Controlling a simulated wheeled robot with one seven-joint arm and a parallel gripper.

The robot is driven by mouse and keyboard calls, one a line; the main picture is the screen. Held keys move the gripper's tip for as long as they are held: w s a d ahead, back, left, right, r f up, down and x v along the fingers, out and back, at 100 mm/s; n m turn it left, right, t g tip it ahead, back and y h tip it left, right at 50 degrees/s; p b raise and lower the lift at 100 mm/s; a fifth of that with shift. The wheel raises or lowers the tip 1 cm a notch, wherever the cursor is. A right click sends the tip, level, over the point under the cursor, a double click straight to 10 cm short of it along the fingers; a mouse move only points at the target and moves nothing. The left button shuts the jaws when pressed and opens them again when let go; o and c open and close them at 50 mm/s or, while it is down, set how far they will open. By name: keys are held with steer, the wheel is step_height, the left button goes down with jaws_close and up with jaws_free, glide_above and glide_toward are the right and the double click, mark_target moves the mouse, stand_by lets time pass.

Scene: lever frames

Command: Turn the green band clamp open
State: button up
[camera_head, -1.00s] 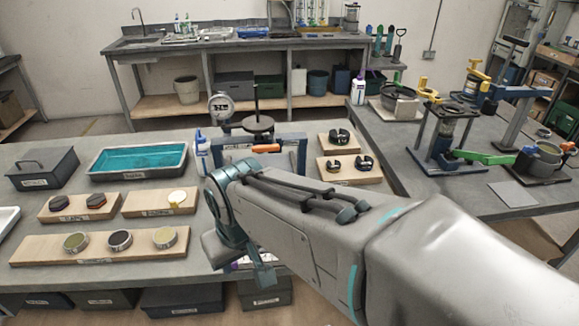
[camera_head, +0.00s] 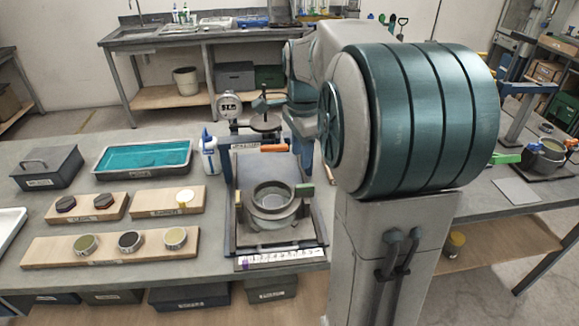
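A bright green lever-like piece (camera_head: 506,158) shows at the right edge of my arm in the head view. It sits beside a dark round pot (camera_head: 545,155) on the right-hand bench, and my arm hides its left part. I take it for the green band clamp, but its fastening is too small to make out. A duller green block (camera_head: 304,190) sits at the right side of a grey ring fixture (camera_head: 272,203) on the middle bench. My arm fills the centre right, and its far end reaches behind that fixture. My gripper's fingers are not visible.
An orange-handled blue frame (camera_head: 274,148), a white bottle (camera_head: 208,150) and a dial gauge (camera_head: 230,106) stand near the ring fixture. A teal-filled tray (camera_head: 145,171) and wooden boards (camera_head: 110,249) with round pieces lie left. A flat grey plate (camera_head: 517,191) lies on the right bench.

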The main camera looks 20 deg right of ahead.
mark_target(305, 185)
steer(key=f+m, duration=0.1)
steer(key=f, duration=0.3)
steer(key=w+d+f+m, duration=0.1)
steer(key=f, duration=0.4)
steer(key=w+d+f, duration=0.1)
steer(key=f, duration=0.3)
steer(key=shift+d+f+m+p, duration=0.2)
steer(key=shift+f+m+p, duration=0.1)
steer(key=shift+m+p, duration=0.1)
jaws_close()
